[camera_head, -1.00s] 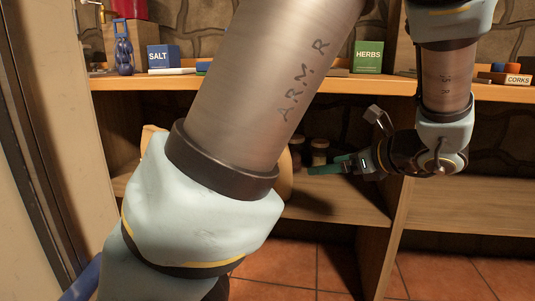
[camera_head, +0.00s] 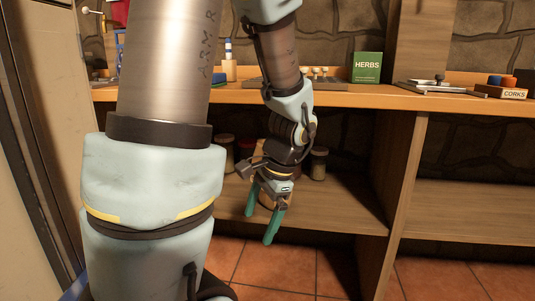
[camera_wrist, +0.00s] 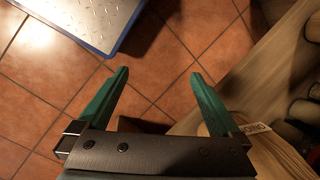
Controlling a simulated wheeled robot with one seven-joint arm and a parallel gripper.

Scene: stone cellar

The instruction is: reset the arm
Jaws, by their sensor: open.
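My gripper (camera_head: 262,220) hangs below my arm in front of the wooden shelf unit, its two green fingers pointing down and apart. In the wrist view the gripper (camera_wrist: 158,85) is open with nothing between its fingers, above the tiled floor. My upper arm fills the left of the head view and hides part of the shelf behind it.
The shelf unit's top (camera_head: 350,97) carries a green HERBS box (camera_head: 367,67) and a CORKS box (camera_head: 501,92). Several jars stand on the lower shelf (camera_head: 340,210) behind my gripper. The wrist view shows terracotta floor (camera_wrist: 165,45) and a blue-edged metal plate (camera_wrist: 85,15).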

